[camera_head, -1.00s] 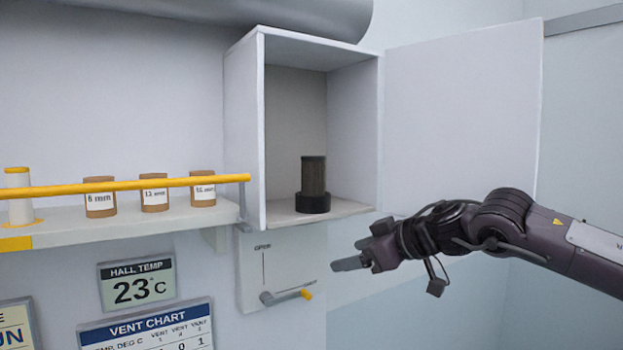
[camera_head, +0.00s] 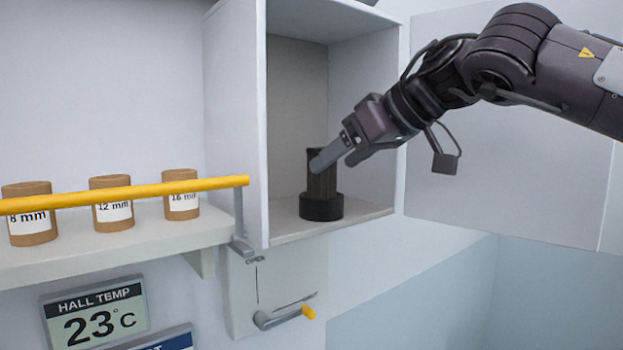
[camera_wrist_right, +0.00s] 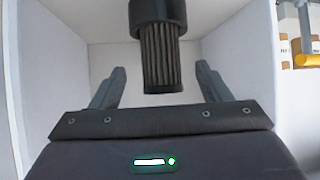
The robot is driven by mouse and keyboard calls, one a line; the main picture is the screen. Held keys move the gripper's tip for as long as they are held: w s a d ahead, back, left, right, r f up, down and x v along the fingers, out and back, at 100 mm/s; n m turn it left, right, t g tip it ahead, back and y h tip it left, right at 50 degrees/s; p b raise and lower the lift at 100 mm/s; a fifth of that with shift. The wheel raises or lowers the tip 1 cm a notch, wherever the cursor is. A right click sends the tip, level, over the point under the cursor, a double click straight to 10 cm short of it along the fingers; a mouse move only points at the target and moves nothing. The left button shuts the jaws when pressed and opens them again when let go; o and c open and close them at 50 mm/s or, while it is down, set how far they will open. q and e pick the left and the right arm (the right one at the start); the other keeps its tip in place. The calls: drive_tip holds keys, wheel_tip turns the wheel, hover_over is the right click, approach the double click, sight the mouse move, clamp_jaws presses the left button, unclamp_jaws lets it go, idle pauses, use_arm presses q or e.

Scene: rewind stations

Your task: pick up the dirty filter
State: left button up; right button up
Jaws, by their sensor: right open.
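The dirty filter (camera_head: 321,184) is a dark pleated cylinder with a wider black base. It stands upright on the floor of the open white wall cabinet (camera_head: 233,130). My right gripper (camera_head: 330,162) reaches in from the right, its fingers at the height of the filter's upper part and overlapping it in the head view. In the right wrist view the filter (camera_wrist_right: 160,58) appears between the two spread fingers (camera_wrist_right: 160,85), with a gap on each side. The right gripper is open and holds nothing. My left gripper is not in view.
The cabinet door (camera_head: 510,130) stands open at the right, behind my arm. A shelf (camera_head: 120,245) at the left holds several brown labelled cores behind a yellow rail (camera_head: 130,193). A lever with a yellow tip (camera_head: 285,316) is below the cabinet.

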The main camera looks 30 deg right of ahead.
sight(334, 166)
drive_tip(key=shift+s+a+f+p, duration=0.1)
drive_tip(key=shift+a+f+p, duration=0.1)
drive_tip(key=shift+p, duration=0.45)
drive_tip(key=p+x, duration=0.2)
drive_tip(key=shift+w+f, duration=0.15)
drive_tip(key=shift+w, duration=0.15)
drive_tip(key=x, duration=0.2)
drive_tip(key=shift+w+f, duration=0.15)
drive_tip(key=shift+w, duration=0.2)
drive_tip(key=shift+f, duration=0.1)
drive_tip(key=shift+s, duration=0.15)
drive_tip(key=shift+c, duration=0.3)
drive_tip(key=shift+s+d, duration=0.1)
drive_tip(key=shift+c, duration=1.1)
drive_tip(key=c, duration=0.5)
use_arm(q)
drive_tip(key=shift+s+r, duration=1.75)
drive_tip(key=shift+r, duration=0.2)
use_arm(e)
drive_tip(key=c, duration=0.3)
